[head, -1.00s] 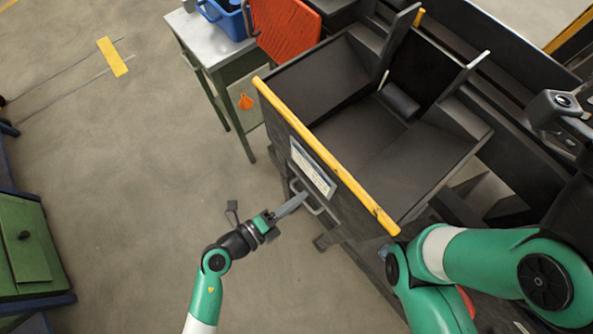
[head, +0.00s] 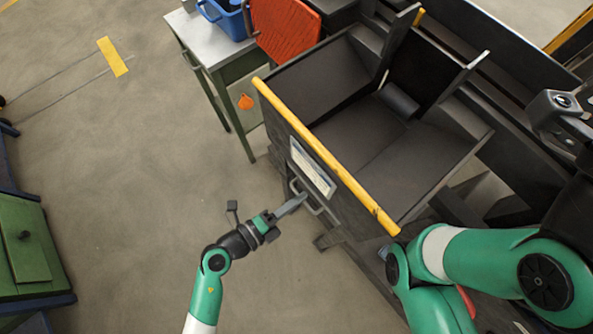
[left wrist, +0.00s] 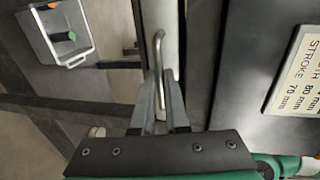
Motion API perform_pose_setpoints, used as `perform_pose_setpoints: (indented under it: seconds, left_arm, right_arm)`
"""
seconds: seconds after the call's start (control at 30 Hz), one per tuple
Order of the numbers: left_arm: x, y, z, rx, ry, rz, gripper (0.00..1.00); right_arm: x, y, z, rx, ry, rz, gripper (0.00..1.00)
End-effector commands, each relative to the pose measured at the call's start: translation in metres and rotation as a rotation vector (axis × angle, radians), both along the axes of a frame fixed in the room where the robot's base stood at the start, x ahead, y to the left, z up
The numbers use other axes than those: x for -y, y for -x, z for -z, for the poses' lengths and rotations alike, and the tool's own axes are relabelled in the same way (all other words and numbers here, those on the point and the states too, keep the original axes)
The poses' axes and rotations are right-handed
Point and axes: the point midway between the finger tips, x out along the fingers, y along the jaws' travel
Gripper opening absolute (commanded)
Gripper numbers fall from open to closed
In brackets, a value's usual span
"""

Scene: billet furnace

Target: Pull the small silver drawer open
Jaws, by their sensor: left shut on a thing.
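The small silver drawer shows in the left wrist view as a narrow light-grey front (left wrist: 172,25) with a bent metal bar handle (left wrist: 158,45). In the head view the handle (head: 321,211) sticks out below a white label, on the front of the big dark bin. My left gripper (head: 304,197) reaches the handle from the lower left. In the left wrist view the fingers (left wrist: 166,82) are closed on the lower end of the handle. The fingers hide part of the handle. My right gripper is not in view.
The dark open bin (head: 365,140) with a yellow front rim (head: 325,155) stands above the handle. A metal-topped table (head: 208,38) with a blue bin (head: 228,20) is at the upper left. A green cabinet (head: 28,245) stands far left. The floor between is clear.

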Motion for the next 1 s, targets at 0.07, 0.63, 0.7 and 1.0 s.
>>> perform_pose_setpoints:
  seconds: [0.07,0.63,0.7,1.0]
  left_arm:
    - [0.000,0.000,0.000,0.000,0.000,0.000,0.00]
    - [-0.002,0.002,-0.001,-0.001,-0.001,-0.001,0.00]
    - [-0.006,0.005,-0.002,-0.002,0.000,-0.002,0.00]
    - [-0.043,0.038,-0.006,-0.005,0.002,-0.008,0.00]
  right_arm:
    - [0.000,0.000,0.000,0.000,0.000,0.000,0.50]
    - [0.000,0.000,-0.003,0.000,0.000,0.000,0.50]
    - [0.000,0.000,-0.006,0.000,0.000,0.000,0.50]
    - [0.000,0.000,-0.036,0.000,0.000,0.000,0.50]
